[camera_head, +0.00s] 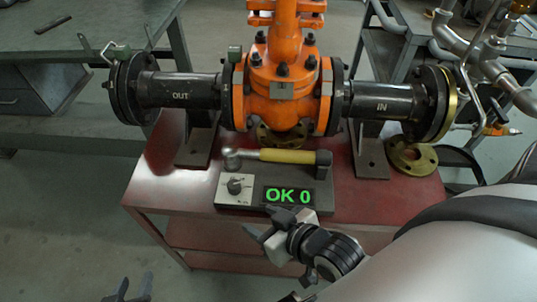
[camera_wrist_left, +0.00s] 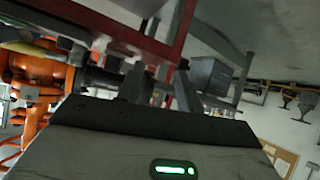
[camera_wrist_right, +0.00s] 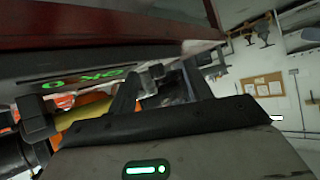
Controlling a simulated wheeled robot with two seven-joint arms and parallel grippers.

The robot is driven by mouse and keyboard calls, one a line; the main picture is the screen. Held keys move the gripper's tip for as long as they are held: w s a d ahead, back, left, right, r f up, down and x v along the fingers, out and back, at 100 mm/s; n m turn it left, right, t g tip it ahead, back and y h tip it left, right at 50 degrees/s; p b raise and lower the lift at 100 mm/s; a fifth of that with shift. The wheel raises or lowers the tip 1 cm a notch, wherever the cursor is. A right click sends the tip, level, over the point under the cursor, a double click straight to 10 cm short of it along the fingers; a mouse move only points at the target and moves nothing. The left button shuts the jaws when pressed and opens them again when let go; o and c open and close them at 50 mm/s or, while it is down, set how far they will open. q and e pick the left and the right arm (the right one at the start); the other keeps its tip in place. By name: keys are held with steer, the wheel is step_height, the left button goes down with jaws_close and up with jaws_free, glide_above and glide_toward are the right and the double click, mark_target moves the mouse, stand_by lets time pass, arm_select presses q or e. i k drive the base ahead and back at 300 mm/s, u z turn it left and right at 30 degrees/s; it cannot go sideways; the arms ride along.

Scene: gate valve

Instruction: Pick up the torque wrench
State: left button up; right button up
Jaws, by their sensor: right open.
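In the right wrist view, a yellow handle (camera_wrist_right: 82,122) shows partly behind my gripper. My right gripper (camera_head: 270,230) is open and empty, in front of the panel and apart from the wrench. My left gripper (camera_head: 133,289) is open and empty at the bottom of the head view, away from the table.
The orange valve (camera_head: 283,85) with dark pipes marked OUT and IN stands behind the wrench. A brass flange (camera_head: 412,157) lies at the table's right. The red table's (camera_head: 160,185) left front is clear. A grey bench (camera_head: 75,128) stands at the left.

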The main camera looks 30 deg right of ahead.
mark_target(230, 153)
steer(key=u, duration=0.1)
steer(key=k, duration=0.8)
steer(key=u, duration=1.05)
steer(key=k, duration=0.95)
steer(key=u, duration=0.45)
steer(key=i, duration=2)
steer(key=z, duration=1.85)
steer(key=i, duration=1)
steer(key=z, duration=1.15)
